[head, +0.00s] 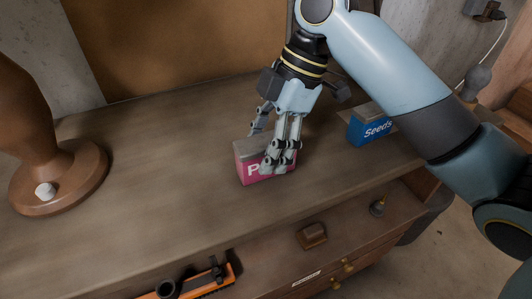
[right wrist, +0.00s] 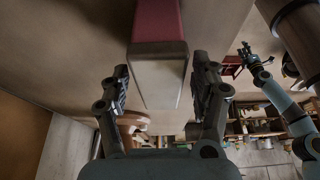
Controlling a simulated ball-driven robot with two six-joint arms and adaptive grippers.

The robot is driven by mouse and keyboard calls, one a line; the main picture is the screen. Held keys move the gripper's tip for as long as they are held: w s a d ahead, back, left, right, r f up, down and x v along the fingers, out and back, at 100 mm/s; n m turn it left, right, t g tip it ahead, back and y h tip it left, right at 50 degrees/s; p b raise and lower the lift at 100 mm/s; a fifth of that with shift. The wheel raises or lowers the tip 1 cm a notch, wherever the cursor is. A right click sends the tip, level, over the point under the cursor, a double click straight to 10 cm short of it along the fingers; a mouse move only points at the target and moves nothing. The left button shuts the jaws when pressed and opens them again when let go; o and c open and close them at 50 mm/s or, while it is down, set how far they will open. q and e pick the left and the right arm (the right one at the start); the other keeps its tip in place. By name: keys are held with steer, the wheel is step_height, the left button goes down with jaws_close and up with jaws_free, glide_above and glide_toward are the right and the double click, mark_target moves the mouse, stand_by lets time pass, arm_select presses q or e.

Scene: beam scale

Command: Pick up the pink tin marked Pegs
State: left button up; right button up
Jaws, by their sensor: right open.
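The pink tin (head: 243,161) stands on the wooden worktop in the head view, with a grey lid and the white letter "P" showing; the rest of its label is hidden behind my fingers. My right gripper (head: 277,150) reaches down to the tin and covers its right part. In the right wrist view the tin (right wrist: 158,64) shows its pink side and pale top, reaching between the fingertips of my open right gripper (right wrist: 160,88). Gaps show on both sides of it. My left gripper (right wrist: 248,56) is small and distant in that view.
A blue tin marked Seeds (head: 368,127) stands right of the pink tin, close to my right arm. A brown turned base (head: 62,180) with a white knob stands at the left. A wooden block (head: 312,236), a small brass piece (head: 378,207) and an orange tool (head: 185,289) lie lower in front.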

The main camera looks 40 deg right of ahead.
jaws_close()
stand_by(0.5)
steer(key=shift+r, duration=0.15)
